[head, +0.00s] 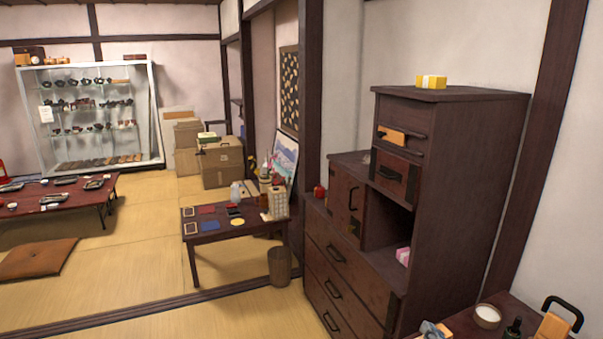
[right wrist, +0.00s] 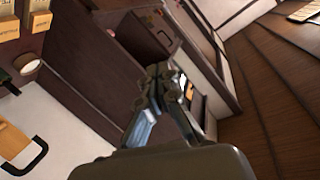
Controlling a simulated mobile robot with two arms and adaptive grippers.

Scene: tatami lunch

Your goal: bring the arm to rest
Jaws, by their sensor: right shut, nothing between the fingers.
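My right gripper (right wrist: 164,78) is in the middle of the right wrist view. Its fingers are together with nothing between them. It hangs in free air, apart from the dark wooden furniture behind it. In the head view a small blue-grey part (head: 432,329) shows at the bottom edge, by the near table; it looks like my right gripper, and most of it is cut off. My left gripper is in neither view.
A tall dark chest (head: 452,190) stands at the right, a yellow box (head: 431,82) on top. The near table holds a white bowl (head: 487,316), a dark bottle (head: 513,329) and an orange, black-handled item (head: 553,326). A low table (head: 235,233) stands beyond; tatami floor (head: 130,270) is open.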

